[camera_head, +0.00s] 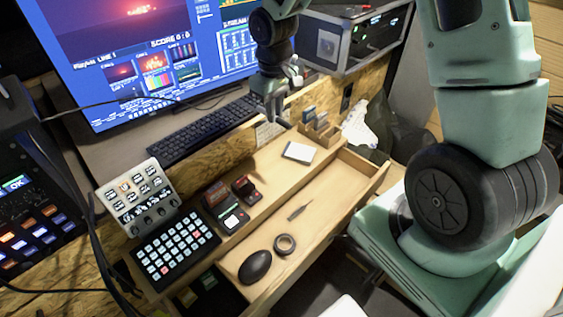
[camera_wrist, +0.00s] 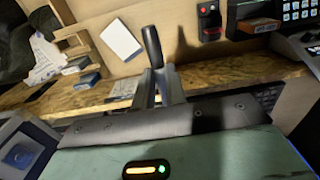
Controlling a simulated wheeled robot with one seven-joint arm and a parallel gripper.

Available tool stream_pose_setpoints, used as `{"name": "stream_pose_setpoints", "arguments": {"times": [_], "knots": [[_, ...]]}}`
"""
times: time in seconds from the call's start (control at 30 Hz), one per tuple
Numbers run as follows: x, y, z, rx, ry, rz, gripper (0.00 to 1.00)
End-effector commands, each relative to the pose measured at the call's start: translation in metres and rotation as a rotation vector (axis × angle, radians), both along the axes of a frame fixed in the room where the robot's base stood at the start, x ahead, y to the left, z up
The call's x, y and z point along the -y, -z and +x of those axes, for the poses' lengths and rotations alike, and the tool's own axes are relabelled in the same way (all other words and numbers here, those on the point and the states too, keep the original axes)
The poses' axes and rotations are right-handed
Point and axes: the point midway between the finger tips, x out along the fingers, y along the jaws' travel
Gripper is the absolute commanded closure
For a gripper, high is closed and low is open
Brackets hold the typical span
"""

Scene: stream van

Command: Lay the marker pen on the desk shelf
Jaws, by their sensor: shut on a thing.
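My gripper (camera_head: 274,105) is above the back edge of the wooden desk, in front of the keyboard. In the wrist view its fingers (camera_wrist: 158,84) are shut on a dark, rod-shaped thing, which I take to be the marker pen (camera_wrist: 152,46). The pen sticks out beyond the fingertips toward the desk. The wooden shelf surface (camera_head: 268,163) lies below and in front of the gripper, with a bare strip beside a white notepad (camera_head: 299,151).
A small wooden organizer (camera_head: 322,131) stands right of the notepad. Red-and-black devices (camera_head: 228,209) and a button panel (camera_head: 175,248) are at left. A mouse (camera_head: 255,266), a tape roll (camera_head: 285,244) and a thin tool (camera_head: 299,211) lie in front. The keyboard (camera_head: 205,128) and monitor are behind.

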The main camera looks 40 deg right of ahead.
Motion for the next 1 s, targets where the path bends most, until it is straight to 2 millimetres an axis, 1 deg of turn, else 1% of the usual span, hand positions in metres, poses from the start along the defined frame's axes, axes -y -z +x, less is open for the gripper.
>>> {"name": "stream_pose_setpoints", "arguments": {"times": [0.03, 0.23, 0.37, 0.4, 0.47, 0.5, 0.57, 0.6, 0.87, 1.0], "knots": [[0.000, 0.007, 0.000, 0.000, 0.000, 0.000, 1.00], [0.000, 0.025, 0.000, 0.000, 0.000, 0.000, 1.00], [0.000, 0.041, 0.000, 0.000, 0.000, 0.000, 1.00], [0.000, 0.048, 0.000, 0.000, 0.000, 0.000, 1.00], [0.000, 0.055, 0.000, 0.000, 0.000, 0.000, 1.00], [0.000, 0.063, 0.000, 0.000, 0.000, 0.000, 1.00], [0.000, 0.071, 0.000, 0.000, 0.000, 0.000, 1.00], [0.000, 0.078, 0.000, 0.000, 0.000, 0.000, 1.00], [0.000, 0.097, 0.000, -0.001, 0.000, 0.001, 1.00], [-0.001, 0.121, -0.001, -0.006, -0.002, 0.002, 1.00]]}}
